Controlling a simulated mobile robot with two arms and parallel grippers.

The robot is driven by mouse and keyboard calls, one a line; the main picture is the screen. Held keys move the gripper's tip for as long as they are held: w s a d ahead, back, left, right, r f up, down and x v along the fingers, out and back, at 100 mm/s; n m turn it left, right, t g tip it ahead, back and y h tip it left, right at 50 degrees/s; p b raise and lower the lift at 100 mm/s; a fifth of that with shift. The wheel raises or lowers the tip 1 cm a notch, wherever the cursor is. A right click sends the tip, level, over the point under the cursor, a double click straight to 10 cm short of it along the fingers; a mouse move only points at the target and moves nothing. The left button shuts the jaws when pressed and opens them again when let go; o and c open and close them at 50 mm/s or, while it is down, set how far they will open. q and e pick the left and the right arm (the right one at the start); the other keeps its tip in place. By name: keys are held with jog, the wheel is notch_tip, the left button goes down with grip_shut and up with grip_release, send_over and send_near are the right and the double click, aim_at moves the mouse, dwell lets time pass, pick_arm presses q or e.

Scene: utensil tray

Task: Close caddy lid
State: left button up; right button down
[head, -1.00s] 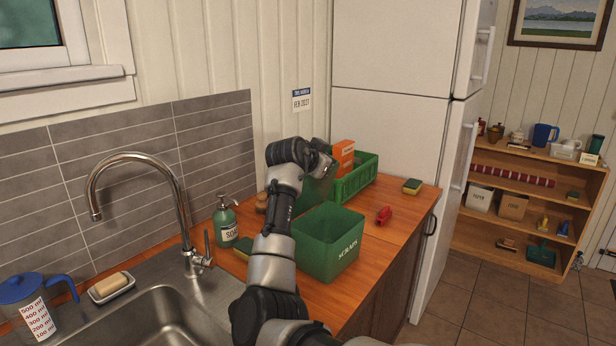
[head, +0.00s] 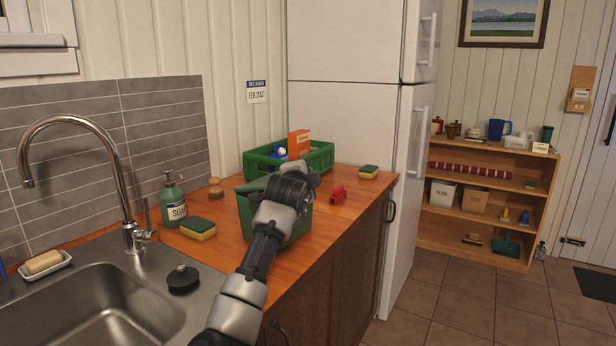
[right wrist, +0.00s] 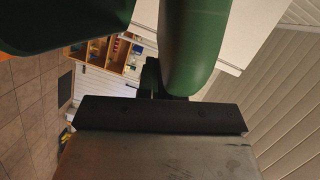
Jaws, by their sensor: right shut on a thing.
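The green caddy (head: 246,218) stands on the wooden counter, right of the sink, partly hidden behind my right arm. Its green lid (head: 254,184) shows as a strip at the top left of the caddy, low over the opening. My arm hides most of the lid, so I cannot tell if it lies flat on the rim. My right gripper (head: 306,172) is over the caddy's top, shut on the lid. In the right wrist view, a rounded green part (right wrist: 194,45) fills the space close before the gripper. My left gripper is out of view.
A green crate (head: 322,157) with an orange box stands behind the caddy. A red object (head: 338,195) and a sponge (head: 369,172) lie to its right. A sponge (head: 198,229), soap bottle (head: 173,199) and brush (head: 216,188) are on its left.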

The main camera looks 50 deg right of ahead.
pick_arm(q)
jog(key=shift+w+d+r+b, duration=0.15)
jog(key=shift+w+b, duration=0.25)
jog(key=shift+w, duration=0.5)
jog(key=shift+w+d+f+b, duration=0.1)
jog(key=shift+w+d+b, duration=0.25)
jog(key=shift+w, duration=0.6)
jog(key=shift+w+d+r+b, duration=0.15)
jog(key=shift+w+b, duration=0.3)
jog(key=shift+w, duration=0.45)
pick_arm(e)
jog(key=shift+m, duration=0.8)
jog(key=shift+s+f, duration=0.2)
jog(key=shift+f, duration=1.15)
jog(key=shift+s+f, duration=0.15)
jog(key=shift+f, duration=1.3)
jog(key=c, duration=1.3)
grip_release()
jog(key=shift+a, duration=0.1)
